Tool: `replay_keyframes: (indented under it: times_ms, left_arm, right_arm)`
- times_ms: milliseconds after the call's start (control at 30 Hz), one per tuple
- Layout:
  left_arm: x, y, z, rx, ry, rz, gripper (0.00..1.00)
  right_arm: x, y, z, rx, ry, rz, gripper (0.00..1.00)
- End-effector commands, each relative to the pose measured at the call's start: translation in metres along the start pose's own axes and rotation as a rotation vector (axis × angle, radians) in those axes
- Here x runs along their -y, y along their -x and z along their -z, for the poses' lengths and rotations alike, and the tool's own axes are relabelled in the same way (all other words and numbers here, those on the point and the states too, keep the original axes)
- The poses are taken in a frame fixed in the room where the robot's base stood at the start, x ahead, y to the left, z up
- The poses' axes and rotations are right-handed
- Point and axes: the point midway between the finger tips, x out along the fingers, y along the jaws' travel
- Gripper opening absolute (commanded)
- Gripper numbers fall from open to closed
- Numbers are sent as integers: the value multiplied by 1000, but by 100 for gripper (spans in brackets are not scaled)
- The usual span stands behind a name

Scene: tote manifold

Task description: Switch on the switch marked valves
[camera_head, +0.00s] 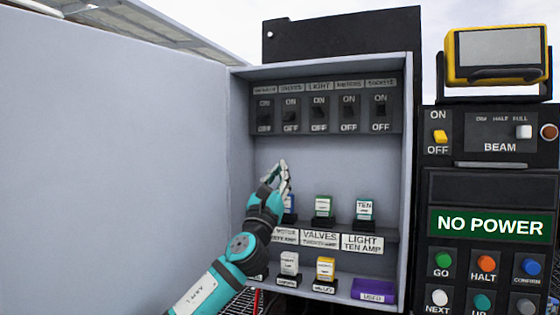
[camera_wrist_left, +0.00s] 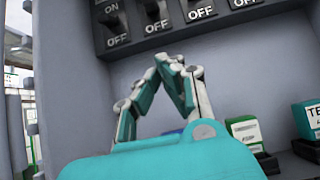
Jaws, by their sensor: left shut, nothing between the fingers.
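A dark panel (camera_head: 325,127) with a row of several labelled black switches runs across the top of the open grey cabinet. The second switch from the left (camera_head: 291,116) sits under a small label that seems to read VALVES; its lever appears to be down, toward OFF. It seems to be the second switch in the left wrist view (camera_wrist_left: 154,12). My left gripper (camera_head: 283,163) is shut and empty, its fingertips pointing up below the panel, apart from the switches. The closed fingertips (camera_wrist_left: 173,60) also show in the left wrist view. My right gripper is not in view.
Below the gripper, a shelf holds small fuses, including a green one (camera_head: 323,205) and a teal one (camera_head: 365,208). The open cabinet door (camera_head: 110,150) fills the left. A console with a NO POWER display (camera_head: 490,225) stands at right. The cabinet's middle back wall is clear.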

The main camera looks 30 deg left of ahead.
Motion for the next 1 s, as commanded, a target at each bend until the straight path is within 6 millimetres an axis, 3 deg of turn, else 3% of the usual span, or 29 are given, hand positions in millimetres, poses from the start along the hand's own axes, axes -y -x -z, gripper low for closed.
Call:
replay_keyframes:
  times_ms: [200,433,700,1000]
  left_arm:
    - [0,-49,-4,0,4,-3,0]
    - [0,-87,-10,2,2,0,0]
    - [0,-91,-37,1,1,1,0]
    - [0,-90,-39,0,0,1,0]
  right_arm:
    - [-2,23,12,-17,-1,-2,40]
    - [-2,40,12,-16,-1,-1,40]
    - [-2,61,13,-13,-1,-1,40]
    - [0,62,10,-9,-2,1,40]
